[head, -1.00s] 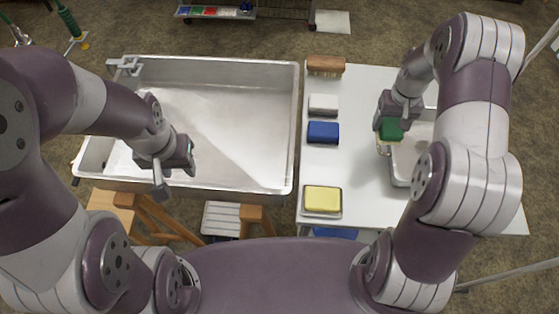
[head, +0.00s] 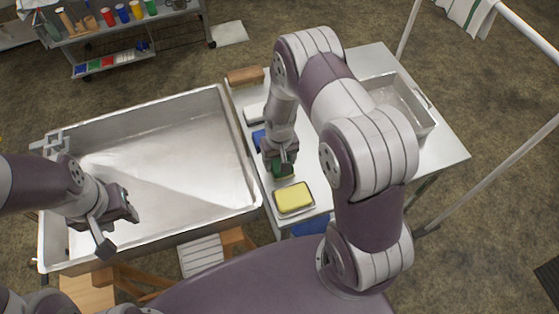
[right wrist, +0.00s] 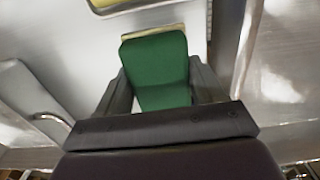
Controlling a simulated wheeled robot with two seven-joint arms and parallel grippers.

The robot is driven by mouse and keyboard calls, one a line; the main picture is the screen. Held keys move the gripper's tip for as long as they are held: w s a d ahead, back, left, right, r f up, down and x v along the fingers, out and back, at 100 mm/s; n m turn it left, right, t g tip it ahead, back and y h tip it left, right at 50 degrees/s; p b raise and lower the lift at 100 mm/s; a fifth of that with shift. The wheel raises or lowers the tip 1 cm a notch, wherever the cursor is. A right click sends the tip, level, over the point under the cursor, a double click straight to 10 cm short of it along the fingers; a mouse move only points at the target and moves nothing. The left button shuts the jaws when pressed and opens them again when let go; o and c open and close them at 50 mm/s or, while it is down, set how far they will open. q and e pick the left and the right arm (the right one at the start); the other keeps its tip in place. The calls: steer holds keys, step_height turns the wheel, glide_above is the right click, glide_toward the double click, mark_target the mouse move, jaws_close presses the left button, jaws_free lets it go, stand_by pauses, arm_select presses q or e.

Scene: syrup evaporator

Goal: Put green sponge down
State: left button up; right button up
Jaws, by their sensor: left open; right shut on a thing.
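The green sponge (head: 283,171) is in my right gripper (head: 280,163), above the white table (head: 440,150) between the blue sponge and the yellow sponge. In the right wrist view the green sponge (right wrist: 156,68) fills the space between the two fingers of my right gripper (right wrist: 160,98). A pale strip shows along its far edge. I cannot tell whether it touches the table. My left gripper (head: 120,222) is open and empty over the near left part of the metal pan.
A yellow sponge (head: 294,198) lies on a small tray just nearer. The blue sponge (head: 258,139), a white block (head: 254,114) and a wooden brush (head: 245,76) line the table's left side. A metal basin (head: 410,108) stands right. The large evaporator pan (head: 170,150) is left.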

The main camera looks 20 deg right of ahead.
step_height(320, 180, down, 2)
steer(key=shift+d+f, duration=0.1)
steer(key=shift+d, duration=0.05)
steer(key=o, duration=0.5)
steer(key=shift+f, duration=0.1)
steer(key=o, duration=0.4)
steer(key=shift+o, duration=0.2)
